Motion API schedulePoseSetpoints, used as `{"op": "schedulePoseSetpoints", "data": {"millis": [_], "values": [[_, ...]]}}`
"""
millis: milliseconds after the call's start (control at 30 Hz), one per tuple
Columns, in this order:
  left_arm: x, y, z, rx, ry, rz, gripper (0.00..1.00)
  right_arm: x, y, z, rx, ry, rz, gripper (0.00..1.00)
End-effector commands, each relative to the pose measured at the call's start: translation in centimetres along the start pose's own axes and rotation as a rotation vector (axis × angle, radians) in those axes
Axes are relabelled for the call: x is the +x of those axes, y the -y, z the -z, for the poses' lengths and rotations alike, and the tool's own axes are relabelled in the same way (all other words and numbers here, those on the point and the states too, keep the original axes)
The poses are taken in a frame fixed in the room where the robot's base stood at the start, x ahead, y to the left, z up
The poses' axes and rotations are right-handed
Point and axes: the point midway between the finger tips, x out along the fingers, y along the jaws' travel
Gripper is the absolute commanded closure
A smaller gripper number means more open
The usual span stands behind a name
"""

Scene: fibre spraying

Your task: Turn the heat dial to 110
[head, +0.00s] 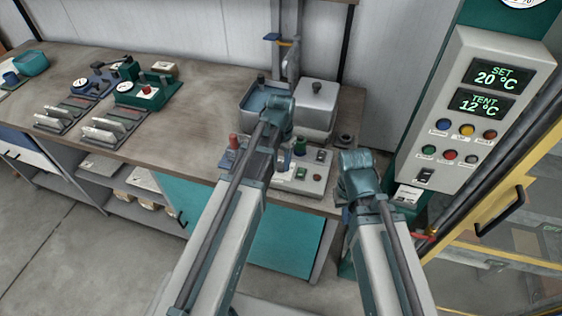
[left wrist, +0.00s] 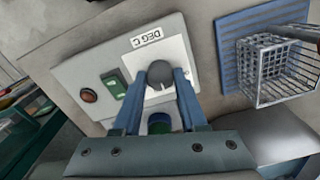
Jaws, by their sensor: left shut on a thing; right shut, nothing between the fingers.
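The heat dial (left wrist: 162,76) is a round grey knob on a white plate (left wrist: 178,58) labelled "DEG C", on a light control panel. My left gripper (left wrist: 160,78) is shut on this dial, with one blue finger on each side. The dial's scale and pointer cannot be read. In the head view the control panel (head: 308,178) sits at the bench's front edge, and my left wrist hides part of it. My right gripper (head: 358,165) is shut and empty, to the right of the panel; its fingertips are hard to make out.
A wire basket (left wrist: 272,75) is right of the dial in the left wrist view. A cabinet display (head: 487,88) at right reads SET 20 °C, TENT 12 °C.

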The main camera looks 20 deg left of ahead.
Motion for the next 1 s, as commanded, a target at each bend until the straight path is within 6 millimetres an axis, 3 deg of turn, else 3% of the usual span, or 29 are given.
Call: {"op": "schedulePoseSetpoints", "data": {"millis": [433, 1000], "values": [[0.01, 0.02, -0.02, 0.258, 0.000, 0.000, 1.00, 0.01, 0.00, 0.00, 0.000, 0.000, 0.000, 1.00], [0.01, 0.02, -0.02, 0.318, 0.001, 0.000, 1.00, 0.01, 0.00, 0.00, 0.000, 0.000, 0.000, 1.00]]}}
